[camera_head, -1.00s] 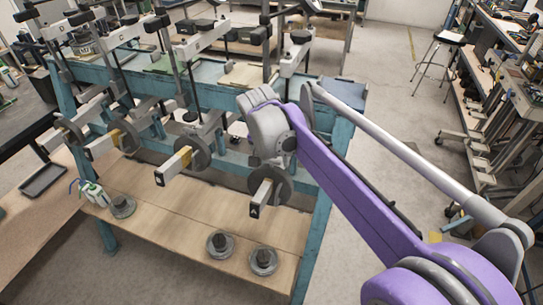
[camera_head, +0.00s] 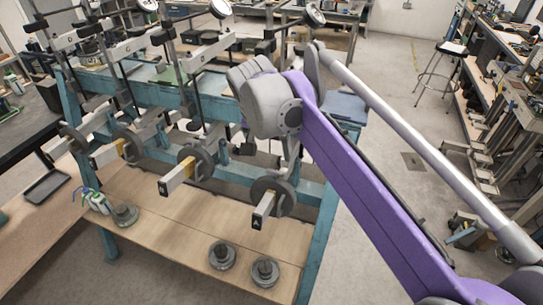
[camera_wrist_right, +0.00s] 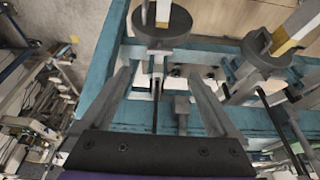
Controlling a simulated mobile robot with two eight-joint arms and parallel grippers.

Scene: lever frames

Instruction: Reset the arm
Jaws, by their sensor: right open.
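The blue lever frame (camera_head: 322,240) carries several grey lever arms with round weights. The nearest lever arm (camera_head: 262,212) has a dark round weight (camera_head: 272,186) and sticks out at the frame's right end. In the right wrist view a round weight (camera_wrist_right: 162,22) lies beyond my fingertips, and another weight (camera_wrist_right: 262,62) lies to the right. My right gripper (camera_wrist_right: 160,76) is open, its two fingers wide apart, with a thin rod and a pale block seen between them. I cannot tell whether they touch. In the head view my purple right arm mostly hides that gripper. My left gripper does not show.
Loose round weights (camera_head: 222,255) and small bottles (camera_head: 96,203) stand on the wooden shelf (camera_head: 170,215). A grey tray (camera_head: 47,187) lies at the left. A stool (camera_head: 446,62) and a cluttered workbench (camera_head: 500,75) are at the right. The floor between is mostly clear.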

